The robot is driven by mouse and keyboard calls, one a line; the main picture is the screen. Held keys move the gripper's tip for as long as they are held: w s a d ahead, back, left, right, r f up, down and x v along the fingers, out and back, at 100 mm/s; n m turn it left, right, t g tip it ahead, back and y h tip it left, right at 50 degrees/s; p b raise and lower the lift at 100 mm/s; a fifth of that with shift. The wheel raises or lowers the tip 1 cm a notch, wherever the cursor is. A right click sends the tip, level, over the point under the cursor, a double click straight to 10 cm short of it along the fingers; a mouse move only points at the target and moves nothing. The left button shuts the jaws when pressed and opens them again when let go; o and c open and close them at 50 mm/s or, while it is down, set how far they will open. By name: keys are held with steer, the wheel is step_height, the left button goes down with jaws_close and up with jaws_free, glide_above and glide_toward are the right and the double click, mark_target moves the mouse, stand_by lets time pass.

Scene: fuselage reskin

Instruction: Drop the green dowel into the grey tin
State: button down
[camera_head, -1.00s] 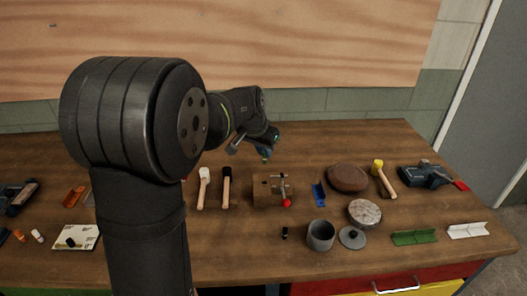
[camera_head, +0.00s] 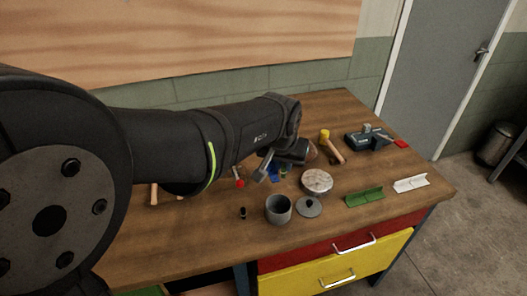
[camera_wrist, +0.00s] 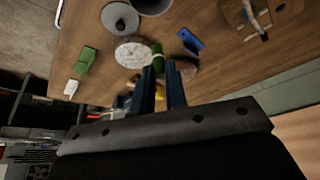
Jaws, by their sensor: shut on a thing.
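My gripper (camera_wrist: 162,88) is shut on the green dowel (camera_wrist: 157,58), which sticks out past the fingertips in the wrist view. In the head view my gripper hangs over the back middle of the bench, mostly hidden by my arm. The grey tin (camera_head: 279,215) stands upright and open on the bench, nearer the front edge than my gripper. Part of the tin (camera_wrist: 152,6) shows at the top of the wrist view, beyond the dowel. The dowel is apart from the tin.
A grey lid with a black knob (camera_head: 309,208) lies beside the tin. A round pale-topped disc (camera_head: 317,181), a green angled piece (camera_head: 365,197) and a white one (camera_head: 411,184) lie to the right. A small black item (camera_head: 243,213) is left of the tin. A blue piece (camera_wrist: 190,40) lies nearby.

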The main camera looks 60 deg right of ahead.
mark_target(283, 178)
steer(key=shift+f, duration=2.8)
steer(key=c, duration=1.4)
jaws_free()
steer(key=shift+o, duration=0.2)
steer(key=v, duration=1.7)
steer(key=shift+r, duration=0.2)
